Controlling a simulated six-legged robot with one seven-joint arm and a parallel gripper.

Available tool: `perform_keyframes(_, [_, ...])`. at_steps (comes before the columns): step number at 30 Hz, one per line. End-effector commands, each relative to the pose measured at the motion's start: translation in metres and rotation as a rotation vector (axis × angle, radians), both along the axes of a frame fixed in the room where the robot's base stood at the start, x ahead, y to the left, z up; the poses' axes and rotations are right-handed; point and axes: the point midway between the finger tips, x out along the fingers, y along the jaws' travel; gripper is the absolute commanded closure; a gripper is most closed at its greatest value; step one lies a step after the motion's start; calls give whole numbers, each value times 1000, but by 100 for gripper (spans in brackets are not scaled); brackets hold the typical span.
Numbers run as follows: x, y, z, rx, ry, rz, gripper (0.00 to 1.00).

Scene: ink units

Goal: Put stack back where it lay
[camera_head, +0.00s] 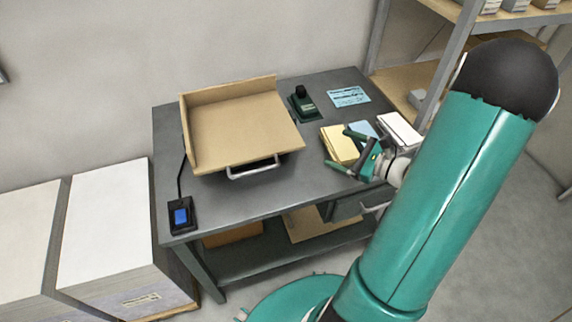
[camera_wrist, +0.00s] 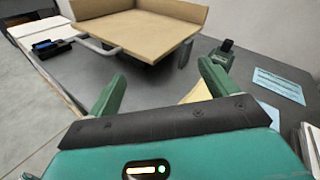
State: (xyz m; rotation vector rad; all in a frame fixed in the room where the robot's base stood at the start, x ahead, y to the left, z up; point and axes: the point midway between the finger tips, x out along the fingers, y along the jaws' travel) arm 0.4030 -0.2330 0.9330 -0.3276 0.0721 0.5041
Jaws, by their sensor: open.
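A yellow paper stack (camera_head: 338,146), a blue stack (camera_head: 362,130) and a white stack (camera_head: 399,129) lie side by side at the right end of the grey table. I cannot tell which one the task means. My gripper (camera_head: 341,150) is open, with its fingers over or beside the yellow stack; contact is not clear. In the wrist view, the open fingers (camera_wrist: 163,76) hold nothing visible. The yellow stack (camera_wrist: 196,94) shows behind the right finger, mostly hidden. The blue (camera_wrist: 270,113) and white (camera_wrist: 312,140) stacks show partly at the right.
A tan tray (camera_head: 240,130) with two raised walls and a metal handle (camera_head: 252,168) stands empty mid-table. A dark green stapler-like tool (camera_head: 302,104) and a light blue card (camera_head: 348,96) lie behind. A black box with a blue button (camera_head: 181,217) sits front left.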

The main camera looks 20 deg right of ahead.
Motion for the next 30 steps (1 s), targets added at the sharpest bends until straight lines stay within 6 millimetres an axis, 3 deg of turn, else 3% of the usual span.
perform_keyframes(1, [5, 31, 16, -82, 8, 118, 15])
perform_keyframes(6, [-3, 115, 46, -357, 36, 475, 15])
perform_keyframes(12, [-36, 184, 71, -729, 28, 846, 15])
perform_keyframes(18, [-71, 220, 95, -1150, -34, 1140, 15])
perform_keyframes(24, [-98, 232, 126, -1610, -155, 1337, 15])
perform_keyframes(30, [-112, 235, 162, -2015, -300, 1404, 15])
